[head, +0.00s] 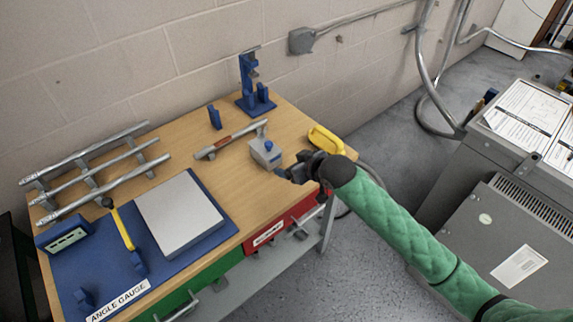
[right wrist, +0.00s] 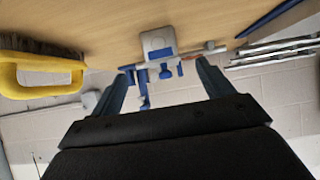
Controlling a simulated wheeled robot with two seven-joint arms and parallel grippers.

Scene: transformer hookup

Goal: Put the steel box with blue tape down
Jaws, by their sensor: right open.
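The steel box with blue tape (head: 266,152) is a small grey box with a blue part on top. It sits on the wooden table near its right part. In the right wrist view the box (right wrist: 157,41) rests on the table top, ahead of the fingertips. My right gripper (head: 284,172) is beside the box on its near right side. Its two fingers are spread apart in the right wrist view (right wrist: 163,80), with nothing held between them. My left gripper does not show.
A rod with a red-brown middle (head: 231,138) lies just behind the box. A yellow-handled brush (head: 326,140) lies to the right. A blue stand (head: 254,90) is at the back. A blue angle gauge board (head: 75,270) and metal rails (head: 95,170) fill the left.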

